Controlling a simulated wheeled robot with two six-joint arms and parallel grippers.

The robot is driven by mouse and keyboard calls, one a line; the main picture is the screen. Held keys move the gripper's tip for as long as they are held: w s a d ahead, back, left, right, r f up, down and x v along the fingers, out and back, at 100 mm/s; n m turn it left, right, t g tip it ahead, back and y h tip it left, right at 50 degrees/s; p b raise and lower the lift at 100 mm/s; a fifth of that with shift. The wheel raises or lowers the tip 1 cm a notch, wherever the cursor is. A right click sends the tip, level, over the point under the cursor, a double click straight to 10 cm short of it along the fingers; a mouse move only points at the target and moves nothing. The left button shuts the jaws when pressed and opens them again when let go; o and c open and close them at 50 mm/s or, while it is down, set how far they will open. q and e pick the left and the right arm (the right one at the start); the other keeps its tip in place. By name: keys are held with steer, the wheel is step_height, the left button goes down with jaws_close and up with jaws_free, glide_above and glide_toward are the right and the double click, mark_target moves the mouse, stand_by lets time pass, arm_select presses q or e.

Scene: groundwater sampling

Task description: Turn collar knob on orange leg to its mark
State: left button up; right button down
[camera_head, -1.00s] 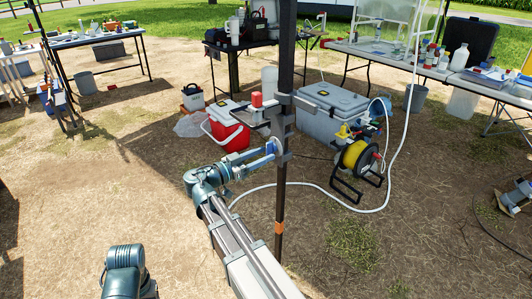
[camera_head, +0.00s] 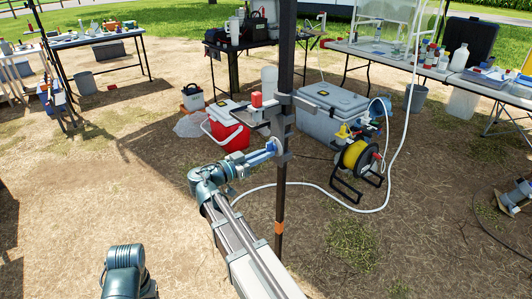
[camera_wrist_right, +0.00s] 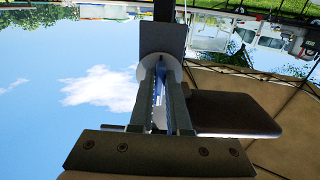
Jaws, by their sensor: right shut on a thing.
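The leg (camera_head: 279,190) is a dark upright pole with an orange band (camera_head: 279,228) low on it. A grey collar (camera_head: 282,158) sits around the pole at mid height. In the right wrist view its dark block (camera_wrist_right: 163,39) stands beyond the fingertips, with a pale round disc in front of it. My right gripper (camera_head: 272,148) reaches the collar from the left, and its fingers (camera_wrist_right: 160,75) are shut on the collar knob in front of the disc. The knob is mostly hidden by the fingers. I cannot make out the mark. My left gripper is out of view.
A small shelf with a red-topped item (camera_head: 257,99) is on the pole above my gripper. A red cooler (camera_head: 226,128), a grey cooler (camera_head: 325,118) and a yellow hose reel (camera_head: 354,156) stand behind. A white hose (camera_head: 330,199) lies on the ground.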

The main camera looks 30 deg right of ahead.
steer(key=m, duration=0.7)
steer(key=shift+w+r, duration=0.15)
steer(key=shift+w, duration=0.15)
steer(key=shift+m, duration=1.1)
steer(key=m, duration=0.4)
steer(key=shift+w+r+m+p, duration=0.15)
steer(key=shift+r+m+p, duration=0.05)
steer(key=shift+m+p, duration=0.15)
steer(key=c, duration=0.8)
jaws_free()
steer(key=shift+a, duration=0.15)
steer(key=s+a, duration=0.1)
steer(key=a, duration=1.2)
steer(key=shift+a, duration=0.3)
